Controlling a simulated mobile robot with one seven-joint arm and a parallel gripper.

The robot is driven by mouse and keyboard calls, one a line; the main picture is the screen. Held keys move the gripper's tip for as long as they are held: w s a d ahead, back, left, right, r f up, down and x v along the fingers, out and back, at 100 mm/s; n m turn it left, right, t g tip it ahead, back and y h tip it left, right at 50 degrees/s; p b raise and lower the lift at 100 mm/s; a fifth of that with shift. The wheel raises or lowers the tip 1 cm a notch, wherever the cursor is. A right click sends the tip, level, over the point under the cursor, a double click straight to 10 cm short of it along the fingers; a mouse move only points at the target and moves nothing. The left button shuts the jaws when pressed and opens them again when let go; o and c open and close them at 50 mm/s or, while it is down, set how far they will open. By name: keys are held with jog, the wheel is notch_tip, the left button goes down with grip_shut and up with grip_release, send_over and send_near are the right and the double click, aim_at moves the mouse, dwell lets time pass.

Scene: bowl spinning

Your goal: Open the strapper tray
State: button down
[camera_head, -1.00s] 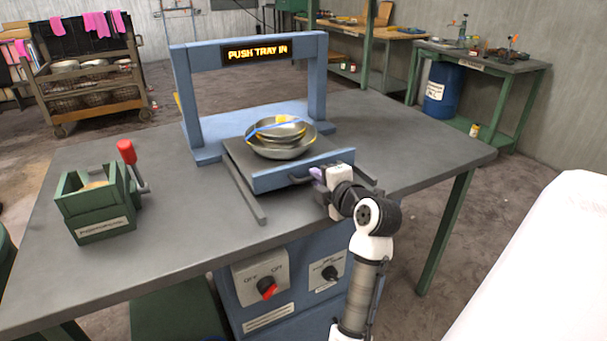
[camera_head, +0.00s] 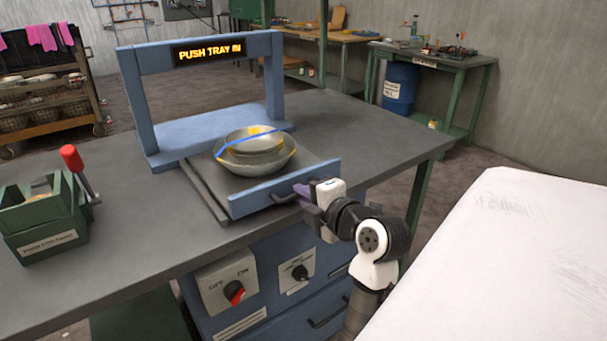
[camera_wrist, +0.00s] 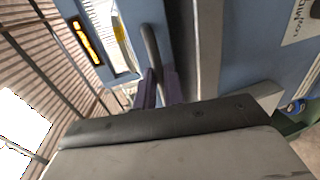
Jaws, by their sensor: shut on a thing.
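The strapper (camera_head: 133,92) is a blue frame on the table, and its lit sign (camera_head: 209,50) reads "PUSH TRAY IN". Its tray (camera_head: 285,177) is pulled out toward the front along rails. Nested metal bowls (camera_head: 252,165) with a blue strap across them sit on the tray. The dark tray handle (camera_head: 284,198) is on the tray's blue front. My gripper (camera_head: 304,191) is at the right end of this handle, its purple fingers shut on it. In the wrist view the handle (camera_wrist: 151,50) runs down between the fingers (camera_wrist: 157,88).
A green box with a red-knobbed lever (camera_head: 45,215) stands at the table's left. A red switch (camera_head: 234,292) and a dark knob (camera_head: 299,271) are on the blue cabinet below. A white surface (camera_head: 510,250) fills the lower right. The table right of the strapper is clear.

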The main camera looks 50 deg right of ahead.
jog(key=c, duration=1.5)
grip_release()
jog(key=v, duration=1.3)
jog(key=shift+s+r+b, duration=0.15)
jog(key=shift+s+b, duration=0.2)
jog(key=shift+b, duration=0.05)
